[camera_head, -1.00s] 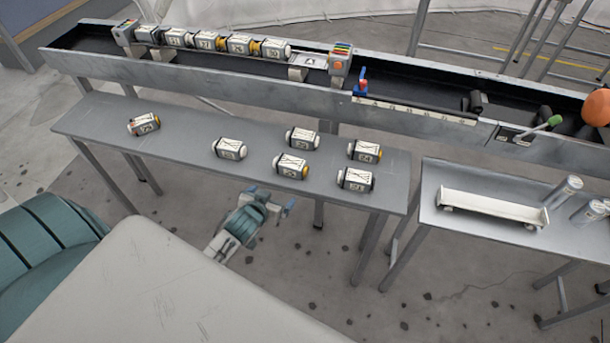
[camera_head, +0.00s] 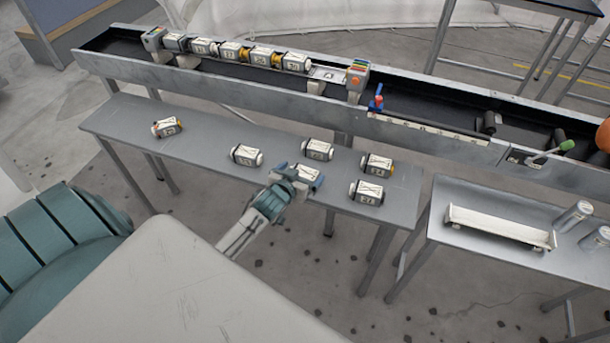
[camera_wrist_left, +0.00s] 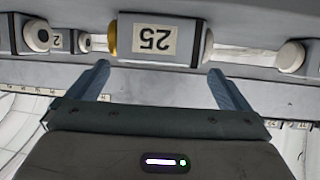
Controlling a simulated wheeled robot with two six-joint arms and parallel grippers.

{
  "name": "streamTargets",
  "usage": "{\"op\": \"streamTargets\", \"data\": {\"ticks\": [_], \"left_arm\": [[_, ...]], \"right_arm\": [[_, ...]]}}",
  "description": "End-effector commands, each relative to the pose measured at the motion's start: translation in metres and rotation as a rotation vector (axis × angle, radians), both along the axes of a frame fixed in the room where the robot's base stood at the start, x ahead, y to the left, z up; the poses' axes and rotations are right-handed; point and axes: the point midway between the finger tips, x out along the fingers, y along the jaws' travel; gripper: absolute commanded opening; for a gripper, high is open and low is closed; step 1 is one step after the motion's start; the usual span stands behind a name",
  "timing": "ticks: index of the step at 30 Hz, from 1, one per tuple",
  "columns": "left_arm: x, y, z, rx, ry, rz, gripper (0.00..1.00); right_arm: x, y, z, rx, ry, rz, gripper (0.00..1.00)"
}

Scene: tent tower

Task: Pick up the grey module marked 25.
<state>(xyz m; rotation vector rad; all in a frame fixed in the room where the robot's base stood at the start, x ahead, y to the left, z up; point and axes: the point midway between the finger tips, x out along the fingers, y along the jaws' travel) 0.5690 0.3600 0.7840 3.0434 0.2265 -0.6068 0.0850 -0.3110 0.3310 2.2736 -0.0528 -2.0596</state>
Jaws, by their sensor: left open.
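The grey module marked 25 (camera_wrist_left: 155,40) lies on the long grey table (camera_head: 205,137). In the left wrist view its label appears upside down, and a yellow end cap shows on its left. In the head view the module (camera_head: 305,171) is partly hidden by my left gripper (camera_head: 300,181). My left gripper, also in the left wrist view (camera_wrist_left: 164,78), is open and empty. Its fingers point at the module, one towards each end, with the label between them. Contact cannot be told. My right gripper is not in view.
Similar modules stand close by on the table, such as one behind (camera_head: 317,149), one to the left (camera_head: 246,155) and one to the right (camera_head: 367,192). A long trough (camera_head: 240,95) with a row of modules runs behind. A second table (camera_head: 480,259) stands to the right.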

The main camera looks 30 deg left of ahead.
Motion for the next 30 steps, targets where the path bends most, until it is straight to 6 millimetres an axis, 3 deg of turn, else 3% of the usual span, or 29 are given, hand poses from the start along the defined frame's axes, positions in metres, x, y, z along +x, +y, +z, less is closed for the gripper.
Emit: {"op": "streamTargets", "data": {"ticks": [13, 23, 30], "left_arm": [[0.044, 0.005, -0.018, 0.000, 0.002, 0.000, 1.00], [0.049, 0.006, -0.021, 0.000, 0.001, 0.000, 1.00], [0.049, 0.006, -0.021, 0.000, 0.002, 0.000, 0.53]], "right_arm": [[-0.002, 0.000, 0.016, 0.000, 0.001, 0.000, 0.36], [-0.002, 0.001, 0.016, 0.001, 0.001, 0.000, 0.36], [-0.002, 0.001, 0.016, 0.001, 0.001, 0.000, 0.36]]}}
